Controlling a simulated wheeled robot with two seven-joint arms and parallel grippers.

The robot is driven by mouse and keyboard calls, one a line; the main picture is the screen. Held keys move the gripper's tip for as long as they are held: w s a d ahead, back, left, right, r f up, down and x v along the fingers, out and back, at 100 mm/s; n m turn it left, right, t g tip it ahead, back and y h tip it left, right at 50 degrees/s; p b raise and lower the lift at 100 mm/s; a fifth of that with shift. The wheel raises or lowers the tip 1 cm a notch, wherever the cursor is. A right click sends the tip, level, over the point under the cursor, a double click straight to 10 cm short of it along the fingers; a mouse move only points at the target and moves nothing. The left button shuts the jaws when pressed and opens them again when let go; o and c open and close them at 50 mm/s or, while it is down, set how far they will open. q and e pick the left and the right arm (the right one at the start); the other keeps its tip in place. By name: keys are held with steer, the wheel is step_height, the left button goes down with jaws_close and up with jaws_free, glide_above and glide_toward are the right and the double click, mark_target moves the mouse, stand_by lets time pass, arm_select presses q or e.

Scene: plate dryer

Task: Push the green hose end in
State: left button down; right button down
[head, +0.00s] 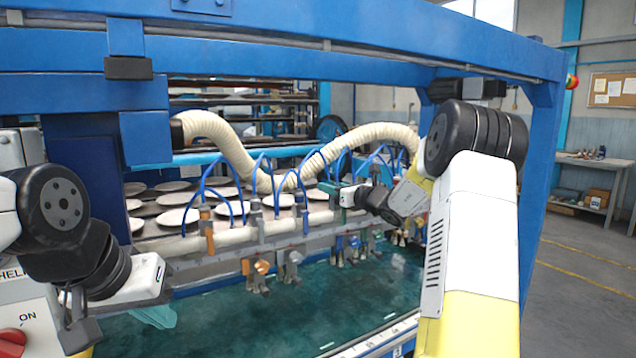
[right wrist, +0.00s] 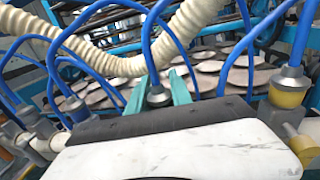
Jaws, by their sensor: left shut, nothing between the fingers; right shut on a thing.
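My right gripper (head: 328,187) is at the white pipe in the middle of the machine, its teal fingers pointing left. In the right wrist view, these fingers (right wrist: 157,88) close around a blue hose's grey end fitting (right wrist: 159,97). The hose arches up from it. The gripper body hides the fitting's lower part, so its colour mark and how deep it sits cannot be told. My left gripper (head: 160,316) is shut and empty at the lower left, over the green bed, apart from the hoses.
Several other blue hoses (head: 183,212) arch over the white pipe (head: 240,236). A yellow-collared fitting (right wrist: 288,88) stands right of the held one. A cream corrugated hose (head: 232,150) and plates (head: 178,217) lie behind. A blue frame post (head: 545,190) stands at the right.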

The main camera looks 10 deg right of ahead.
steer(key=shift+f, duration=0.35)
steer(key=c, duration=1.1)
jaws_free()
steer(key=shift+c, duration=0.2)
steer(key=shift+r, duration=0.1)
steer(key=v, duration=0.8)
